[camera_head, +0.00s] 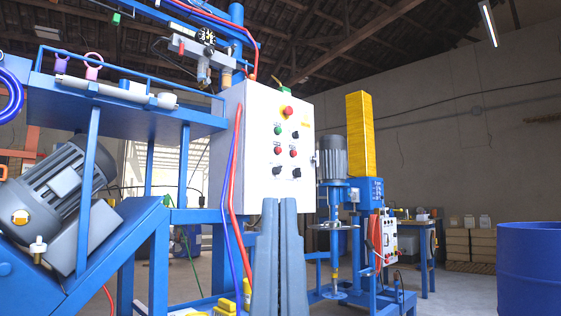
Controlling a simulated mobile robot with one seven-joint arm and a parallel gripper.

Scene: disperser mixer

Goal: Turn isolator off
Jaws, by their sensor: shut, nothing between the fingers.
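The disperser mixer (333,158) stands at the centre right, with a grey motor, a yellow column cover (360,135) and a vertical shaft. Its small white control box (386,235) carries controls too small to make out. I cannot tell which control is the isolator. My gripper (279,202) points upward, shut and empty, in front of the cabinet's lower part, and hides some of it.
A blue frame with a grey motor (62,195) fills the left side. Red and purple hoses hang beside the cabinet. A blue drum (526,262) stands at the right edge. Floor between the mixer and the drum looks clear. A workbench and boxes (470,245) stand behind.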

